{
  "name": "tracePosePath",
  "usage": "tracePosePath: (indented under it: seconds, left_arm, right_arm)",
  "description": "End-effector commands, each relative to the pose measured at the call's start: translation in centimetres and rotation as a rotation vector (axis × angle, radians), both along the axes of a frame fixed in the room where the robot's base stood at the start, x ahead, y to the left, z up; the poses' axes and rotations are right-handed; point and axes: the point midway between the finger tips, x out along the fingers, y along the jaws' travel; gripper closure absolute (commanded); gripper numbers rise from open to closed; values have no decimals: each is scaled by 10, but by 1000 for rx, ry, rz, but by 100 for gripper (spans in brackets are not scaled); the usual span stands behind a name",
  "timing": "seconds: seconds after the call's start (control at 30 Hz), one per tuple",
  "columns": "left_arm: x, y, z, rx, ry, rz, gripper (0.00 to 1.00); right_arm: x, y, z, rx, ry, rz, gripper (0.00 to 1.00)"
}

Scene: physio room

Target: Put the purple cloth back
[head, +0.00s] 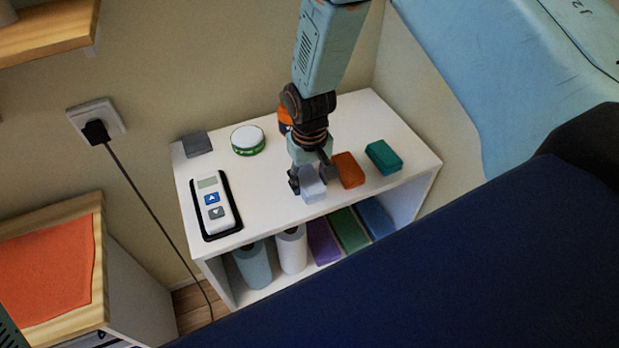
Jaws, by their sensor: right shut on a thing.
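My right gripper (308,184) reaches down from the top over a white shelf unit (270,190). It is shut on a small pale lavender-grey block-like piece (313,190) at the front edge of the unit's top. I cannot tell whether this piece rests on the top or is just above it, nor whether it is cloth. A purple folded piece (322,243) stands in the compartment below, between a white roll (291,251) and a green folded piece (348,231). My left gripper is not in view.
On the unit's top, an orange block (349,170) lies just right of the gripper, then a teal block (383,157). A green-and-white tin (248,140), a grey block (197,144) and a handheld device (214,207) lie left. A dark blue padded surface (430,260) fills the front.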

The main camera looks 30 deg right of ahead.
Motion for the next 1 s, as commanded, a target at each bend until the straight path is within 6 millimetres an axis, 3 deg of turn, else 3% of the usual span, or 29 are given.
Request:
tracePosePath:
  seconds: [0.07, 0.1, 0.33, 0.73, 1.0]
  left_arm:
    - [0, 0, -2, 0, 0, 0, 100]
    - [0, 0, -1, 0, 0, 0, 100]
    - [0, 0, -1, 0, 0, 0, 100]
    - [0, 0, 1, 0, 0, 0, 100]
    - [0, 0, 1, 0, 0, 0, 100]
  right_arm:
    - [0, 0, -3, 0, 1, 0, 80]
    - [0, 0, -3, 0, 0, 0, 47]
    - [0, 0, -2, 0, 0, 0, 27]
    - [0, 0, 5, 0, -2, 0, 27]
    - [1, 0, 54, 0, -5, 0, 27]
